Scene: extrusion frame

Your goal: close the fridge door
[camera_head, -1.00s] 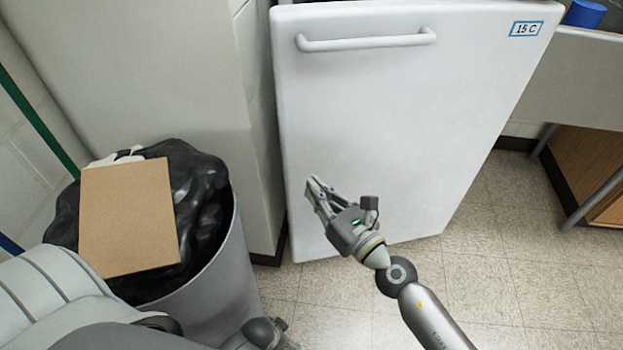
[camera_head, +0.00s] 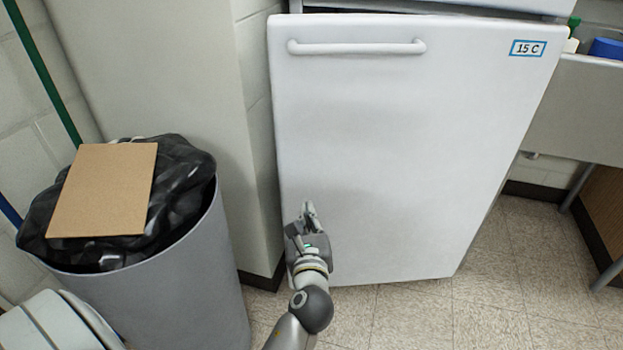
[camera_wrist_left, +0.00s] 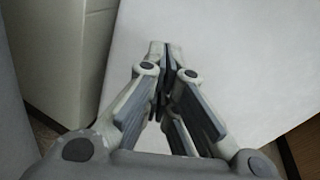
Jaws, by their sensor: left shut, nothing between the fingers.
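The white fridge door (camera_head: 390,150) fills the middle of the head view, with a bar handle (camera_head: 356,47) near its top and a "15 C" label at its upper right. A strip of the fridge body shows above the door's top edge; I cannot tell how far the door stands open. My left gripper (camera_head: 309,208) is in front of the door's lower left part, its fingers shut and empty. In the left wrist view the shut fingertips (camera_wrist_left: 160,50) point at the white door surface (camera_wrist_left: 235,50); contact is unclear. My right gripper is out of view.
A grey bin (camera_head: 190,285) with a black bag and a cardboard sheet (camera_head: 103,190) on top stands at the left. A pale wall column (camera_head: 200,110) borders the door's left side. A counter or sink (camera_head: 585,110) is at the right. Floor tiles in front of the door are clear.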

